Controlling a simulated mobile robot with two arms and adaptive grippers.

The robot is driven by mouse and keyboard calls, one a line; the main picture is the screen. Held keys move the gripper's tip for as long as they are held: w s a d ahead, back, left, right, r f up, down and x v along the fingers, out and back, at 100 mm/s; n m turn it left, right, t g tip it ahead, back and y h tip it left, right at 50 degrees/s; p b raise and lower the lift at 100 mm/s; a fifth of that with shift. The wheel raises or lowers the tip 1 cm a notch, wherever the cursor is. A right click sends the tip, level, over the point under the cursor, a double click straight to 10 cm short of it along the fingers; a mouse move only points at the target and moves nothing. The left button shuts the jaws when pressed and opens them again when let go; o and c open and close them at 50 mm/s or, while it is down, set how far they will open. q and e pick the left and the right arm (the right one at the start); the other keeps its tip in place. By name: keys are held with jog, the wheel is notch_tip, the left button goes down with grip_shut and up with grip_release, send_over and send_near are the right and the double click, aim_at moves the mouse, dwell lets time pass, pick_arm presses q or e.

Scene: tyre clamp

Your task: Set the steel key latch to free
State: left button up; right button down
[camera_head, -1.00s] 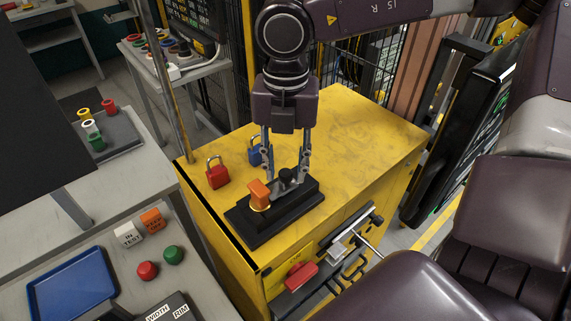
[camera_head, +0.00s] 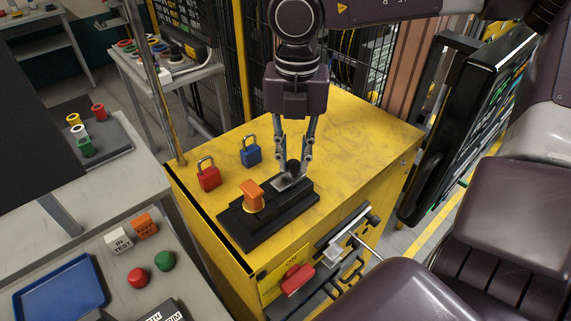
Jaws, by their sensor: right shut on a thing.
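The steel key latch (camera_head: 285,184) shows as a small grey metal plate with a dark round knob, at the right part of a black base (camera_head: 250,232). The base lies on top of the yellow cabinet (camera_head: 352,130). An orange handle (camera_head: 252,195) stands upright on the left part of the same base. My right gripper (camera_head: 293,170) points down over the latch, its fingers shut around the dark knob. The fingertips partly hide the knob and plate, so the latch's exact setting is hard to tell. My left gripper is not in view.
A red padlock (camera_head: 208,176) and a blue padlock (camera_head: 250,152) stand on the cabinet left of my gripper. A red handle (camera_head: 297,279) is on the cabinet's front. A blue tray (camera_head: 62,294) lies on the left bench. The cabinet's back right top is clear.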

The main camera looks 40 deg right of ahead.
aim_at(295, 162)
jog(key=shift+w, duration=0.1)
jog(key=c, duration=2.2)
grip_release()
jog(key=o, duration=0.5)
jog(key=shift+d, duration=0.25)
jog(key=shift+c, duration=0.2)
jog(key=shift+a+r, duration=0.1)
jog(key=shift+r, duration=0.15)
notch_tip(295, 162, up, 12)
jog(key=shift+f, duration=0.25)
